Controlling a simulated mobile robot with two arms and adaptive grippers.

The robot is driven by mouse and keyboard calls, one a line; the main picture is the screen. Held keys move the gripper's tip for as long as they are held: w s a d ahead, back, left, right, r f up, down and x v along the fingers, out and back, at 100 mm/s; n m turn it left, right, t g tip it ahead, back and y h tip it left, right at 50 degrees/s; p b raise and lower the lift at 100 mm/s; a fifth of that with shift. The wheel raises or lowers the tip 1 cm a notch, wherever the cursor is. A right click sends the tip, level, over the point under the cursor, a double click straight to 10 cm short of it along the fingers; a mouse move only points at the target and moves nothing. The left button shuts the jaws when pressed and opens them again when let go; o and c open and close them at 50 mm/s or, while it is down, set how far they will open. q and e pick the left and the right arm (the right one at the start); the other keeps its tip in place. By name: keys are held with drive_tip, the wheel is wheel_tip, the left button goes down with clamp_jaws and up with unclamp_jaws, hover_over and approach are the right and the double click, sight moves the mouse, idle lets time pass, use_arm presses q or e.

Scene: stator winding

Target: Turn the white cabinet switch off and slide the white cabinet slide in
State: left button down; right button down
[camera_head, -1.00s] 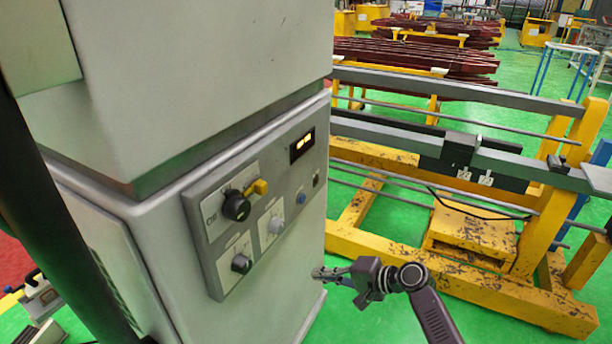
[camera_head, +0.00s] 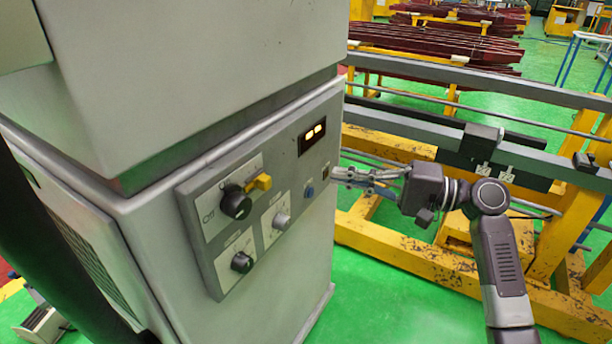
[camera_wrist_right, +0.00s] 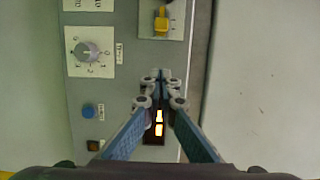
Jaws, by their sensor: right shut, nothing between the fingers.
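The white cabinet (camera_head: 200,90) stands at the left in the head view, with a grey control panel on its front. The panel has a large black rotary switch (camera_head: 236,202), with "Off" printed to its left. A yellow slide (camera_head: 261,182) sits just right of the switch; it also shows at the top of the right wrist view (camera_wrist_right: 161,20). My right gripper (camera_head: 340,174) is shut and empty, its fingertips in front of the panel's right edge. My left gripper is out of view.
The panel also carries a lit display (camera_head: 312,135), a grey knob (camera_head: 281,220), a lower black knob (camera_head: 241,262) and a blue button (camera_head: 309,192). A yellow frame with grey rails (camera_head: 480,80) stands behind my right arm. Green floor is clear at the bottom centre.

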sight(271, 183)
drive_tip(key=p+x, duration=0.1)
drive_tip(key=x, duration=0.2)
drive_tip(key=p+x, duration=0.1)
drive_tip(key=x, duration=0.2)
drive_tip(key=p+x, duration=0.1)
drive_tip(key=x, duration=0.3)
drive_tip(key=shift+r+p, duration=0.3)
drive_tip(key=shift+p, duration=0.05)
drive_tip(key=s+a+p, duration=0.1)
drive_tip(key=s+p, duration=0.1)
drive_tip(key=s, duration=0.1)
drive_tip(key=shift+a+f, duration=0.1)
drive_tip(key=shift+a, duration=0.25)
drive_tip(key=shift+s+a+f, duration=0.1)
drive_tip(key=shift+s+a, duration=0.05)
drive_tip(key=shift+s, duration=0.1)
drive_tip(key=shift+w, duration=0.1)
drive_tip(key=shift+s+a, duration=0.65)
drive_tip(key=shift+s, duration=0.3)
drive_tip(key=shift+w, duration=0.1)
